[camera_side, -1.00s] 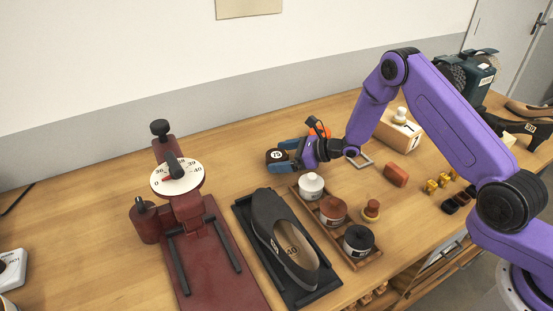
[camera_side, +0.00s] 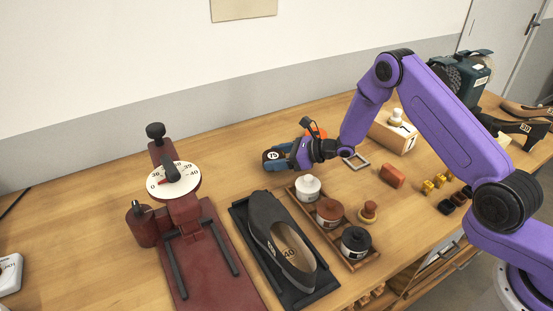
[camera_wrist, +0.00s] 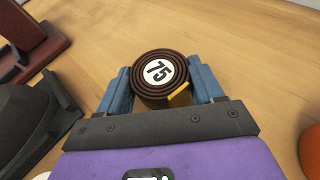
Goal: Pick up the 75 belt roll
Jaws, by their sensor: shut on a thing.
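The 75 belt roll (camera_wrist: 150,94) is a dark brown coil with a white disc marked 75 and a small yellow tab. In the wrist view it sits between the two blue fingers of my gripper (camera_wrist: 164,88), which are shut on its sides. In the side view the belt roll (camera_side: 272,155) shows at the front of my gripper (camera_side: 280,158), over the table behind the tray of jars. I cannot tell whether the roll touches the table or is slightly above it.
A tray (camera_side: 375,258) holds white, brown and black jars. A dark shoe (camera_side: 268,220) lies on a black mat, left of it a dark red stand with a dial (camera_side: 173,180). An orange thing (camera_side: 316,131) is just behind my gripper. The table behind the shoe is clear.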

